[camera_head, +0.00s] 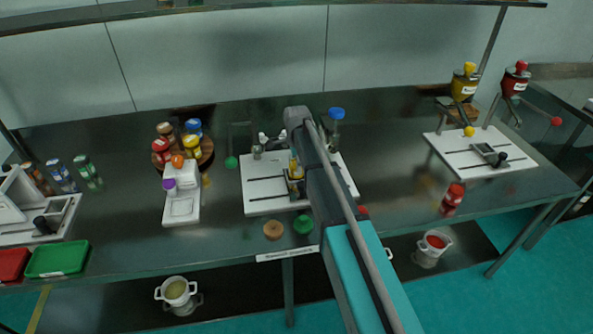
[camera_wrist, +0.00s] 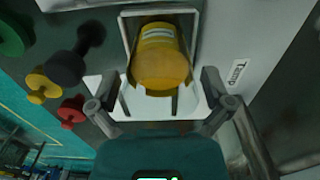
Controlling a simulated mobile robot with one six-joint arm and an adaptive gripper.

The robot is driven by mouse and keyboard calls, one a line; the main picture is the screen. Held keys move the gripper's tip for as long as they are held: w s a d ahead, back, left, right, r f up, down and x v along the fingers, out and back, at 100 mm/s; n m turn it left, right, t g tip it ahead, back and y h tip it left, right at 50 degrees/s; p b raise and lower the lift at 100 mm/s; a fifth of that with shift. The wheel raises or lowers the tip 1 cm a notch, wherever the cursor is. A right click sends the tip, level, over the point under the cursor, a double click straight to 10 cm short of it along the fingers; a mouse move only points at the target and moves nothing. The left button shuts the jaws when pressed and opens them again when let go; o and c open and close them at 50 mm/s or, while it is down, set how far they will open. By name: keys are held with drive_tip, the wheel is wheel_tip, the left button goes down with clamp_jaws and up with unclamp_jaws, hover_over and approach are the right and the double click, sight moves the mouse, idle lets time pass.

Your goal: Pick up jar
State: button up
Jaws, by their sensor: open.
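A yellow jar (camera_wrist: 160,60) with a pale label sits in a white-walled holder (camera_wrist: 127,30) in the wrist view. My gripper (camera_wrist: 160,92) is open, with one finger on each side of the holder's near end, and its fingers do not close on the jar. In the head view, the yellow jar (camera_head: 294,168) shows on the white sieve board (camera_head: 262,188), just left of my arm. My arm hides part of the board, and the gripper cannot be made out there.
Dark, yellow and red knobs (camera_wrist: 72,68) lie left of the holder in the wrist view. In the head view, several capped jars (camera_head: 190,145) stand on a round stand at left. A red jar (camera_head: 453,196) stands at right. A shelf edge (camera_head: 250,13) runs overhead.

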drive_tip(key=shift+c, duration=0.3)
drive_tip(key=c, duration=1.1)
drive_tip(key=shift+o, duration=0.2)
drive_tip(key=shift+r, duration=0.25)
wheel_tip(320, 180, up, 2)
drive_tip(key=p, duration=0.2)
drive_tip(key=shift+r+p, duration=0.1)
drive_tip(key=shift+p, duration=0.25)
drive_tip(key=s+d+r+p, duration=0.2)
drive_tip(key=s+r+p, duration=0.8)
drive_tip(key=s, duration=0.4)
drive_tip(key=shift+r, duration=0.2)
